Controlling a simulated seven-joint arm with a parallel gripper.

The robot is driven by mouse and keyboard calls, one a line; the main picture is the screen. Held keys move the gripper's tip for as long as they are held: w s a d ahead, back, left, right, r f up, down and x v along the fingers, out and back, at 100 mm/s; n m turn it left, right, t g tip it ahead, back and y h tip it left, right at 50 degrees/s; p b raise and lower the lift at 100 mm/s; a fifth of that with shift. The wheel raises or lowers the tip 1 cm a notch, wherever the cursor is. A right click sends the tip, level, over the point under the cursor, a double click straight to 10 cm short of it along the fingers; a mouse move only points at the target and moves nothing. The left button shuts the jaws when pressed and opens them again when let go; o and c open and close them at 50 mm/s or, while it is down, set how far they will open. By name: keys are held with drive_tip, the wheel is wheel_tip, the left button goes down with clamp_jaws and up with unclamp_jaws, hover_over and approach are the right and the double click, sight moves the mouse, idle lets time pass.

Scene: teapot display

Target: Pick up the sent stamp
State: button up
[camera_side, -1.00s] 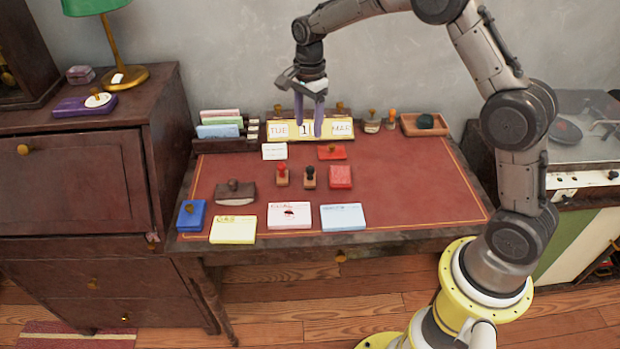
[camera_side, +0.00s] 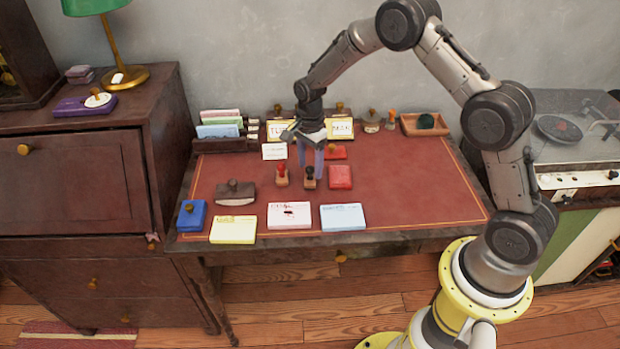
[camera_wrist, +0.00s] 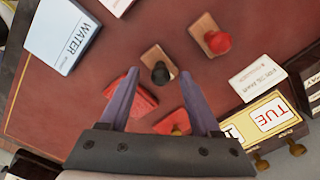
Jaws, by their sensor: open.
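Two small wooden stamps stand upright on the red desk top (camera_side: 250,165): one with a red knob (camera_side: 282,174) and one with a black knob (camera_side: 309,180). I cannot read which is the sent stamp. My gripper (camera_side: 311,170) is open and points down over the black-knobbed stamp. In the wrist view my gripper (camera_wrist: 158,78) has its purple fingers apart, with the black-knobbed stamp (camera_wrist: 157,65) showing between and just beyond the tips. The red-knobbed stamp (camera_wrist: 212,38) lies outside the fingers, to the right. Nothing is held.
A red pad (camera_side: 340,177) sits close right of the black-knobbed stamp; another red pad (camera_side: 335,152) with a knob lies behind. Yellow (camera_side: 233,230), white (camera_side: 289,216) and blue (camera_side: 343,217) paper stacks line the front. A calendar (camera_side: 281,130) stands at the back.

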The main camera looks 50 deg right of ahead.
drive_tip(key=shift+f, duration=0.95)
clamp_jaws()
